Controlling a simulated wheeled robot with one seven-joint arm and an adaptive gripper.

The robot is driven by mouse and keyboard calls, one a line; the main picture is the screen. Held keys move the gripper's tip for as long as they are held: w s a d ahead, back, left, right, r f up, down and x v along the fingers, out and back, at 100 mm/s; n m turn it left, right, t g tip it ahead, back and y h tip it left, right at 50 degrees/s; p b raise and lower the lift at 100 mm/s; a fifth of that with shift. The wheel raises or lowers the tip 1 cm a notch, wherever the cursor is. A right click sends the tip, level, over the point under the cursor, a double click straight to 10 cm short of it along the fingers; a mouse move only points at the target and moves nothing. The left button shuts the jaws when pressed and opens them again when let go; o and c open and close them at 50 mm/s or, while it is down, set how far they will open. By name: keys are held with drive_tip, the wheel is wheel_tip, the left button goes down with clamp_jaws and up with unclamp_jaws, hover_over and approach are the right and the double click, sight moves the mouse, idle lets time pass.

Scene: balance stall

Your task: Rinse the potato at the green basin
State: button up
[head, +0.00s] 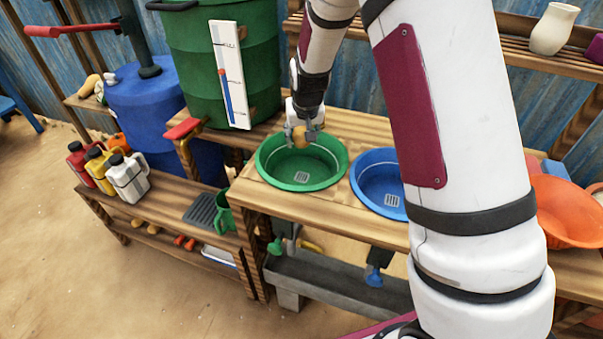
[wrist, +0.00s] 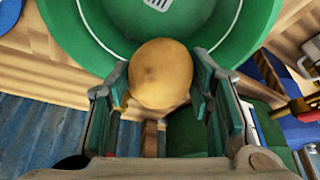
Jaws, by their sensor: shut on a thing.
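The potato (head: 300,137) is tan and rounded. My gripper (head: 301,134) is shut on it, at the back rim of the green basin (head: 266,174) in the head view. In the wrist view the potato (wrist: 161,75) sits between the two green-padded fingers of my gripper (wrist: 160,88), with the green basin (wrist: 75,45) beyond it. The basin is round, set into the wooden counter, and has a pale drain grate in its floor. I see no water in it. I cannot tell the potato's exact height above the rim.
A blue basin (head: 372,190) is right of the green one, partly hidden by my arm. A large green barrel (head: 185,60) with a level gauge (head: 230,75) stands behind left. A red lever (head: 182,128) is near the barrel's base. Jugs (head: 128,180) stand on the left bench.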

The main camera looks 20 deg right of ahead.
sight(302, 129)
drive_tip(key=shift+r, duration=0.1)
drive_tip(key=shift+r+p, duration=1)
drive_tip(key=shift+r, duration=0.95)
